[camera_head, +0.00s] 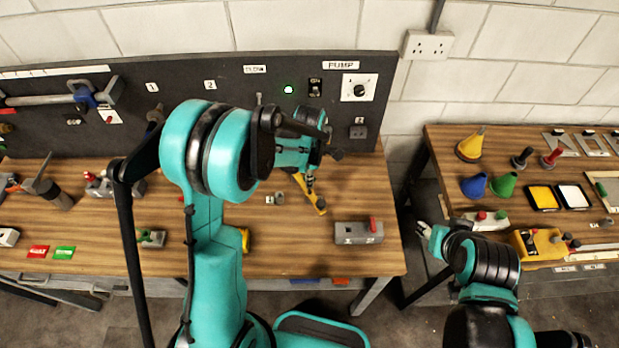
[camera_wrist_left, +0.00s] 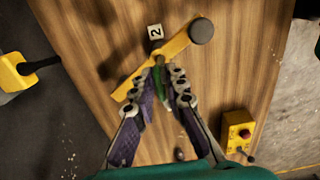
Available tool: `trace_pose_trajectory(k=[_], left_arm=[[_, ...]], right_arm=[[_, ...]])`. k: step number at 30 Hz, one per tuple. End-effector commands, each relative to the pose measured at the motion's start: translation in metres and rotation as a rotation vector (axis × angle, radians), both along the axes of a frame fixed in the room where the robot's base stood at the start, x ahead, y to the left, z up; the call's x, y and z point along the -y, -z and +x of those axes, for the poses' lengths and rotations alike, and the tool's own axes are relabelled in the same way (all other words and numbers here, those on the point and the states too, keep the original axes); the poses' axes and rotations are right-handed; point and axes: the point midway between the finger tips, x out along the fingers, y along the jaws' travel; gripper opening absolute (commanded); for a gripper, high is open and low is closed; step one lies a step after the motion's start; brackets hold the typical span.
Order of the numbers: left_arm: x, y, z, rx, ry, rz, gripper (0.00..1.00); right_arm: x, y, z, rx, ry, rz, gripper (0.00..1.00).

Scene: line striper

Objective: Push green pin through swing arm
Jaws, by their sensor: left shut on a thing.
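The yellow swing arm (camera_wrist_left: 174,49) lies slantwise over the wooden table in the left wrist view, with a dark round knob (camera_wrist_left: 201,31) at its upper right end. It shows in the head view (camera_head: 318,203), partly hidden by my left gripper (camera_head: 310,183). In the left wrist view, my left gripper (camera_wrist_left: 166,76) is shut on the green pin (camera_wrist_left: 159,84). The pin's far end meets the edge of the arm's middle; I cannot tell whether it is in a hole. My right gripper (camera_head: 424,229) hangs by the gap between the tables, too small to read.
A grey box with a red part (camera_head: 358,233) stands right of the swing arm. The black panel (camera_head: 225,95) with switches and a lit green lamp (camera_head: 289,89) rises behind. The right table holds cones (camera_head: 470,146) and trays. A yellow box with a red button (camera_wrist_left: 238,131) shows in the wrist view.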

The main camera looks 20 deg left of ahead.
Motion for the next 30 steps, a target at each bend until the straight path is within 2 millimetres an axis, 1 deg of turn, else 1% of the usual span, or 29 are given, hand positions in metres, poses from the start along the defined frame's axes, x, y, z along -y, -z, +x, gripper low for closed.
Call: trace_pose_trajectory(k=[12,30], left_arm=[[0.0,0.0068,0.0,0.0,0.0,0.0,0.0],[0.0,0.0076,0.0,0.0,0.0,0.0,0.0]], right_arm=[[0.0,0.0066,0.0,0.0,0.0,0.0,0.4],[0.0,0.0074,0.0,0.0,0.0,0.0,0.4]])
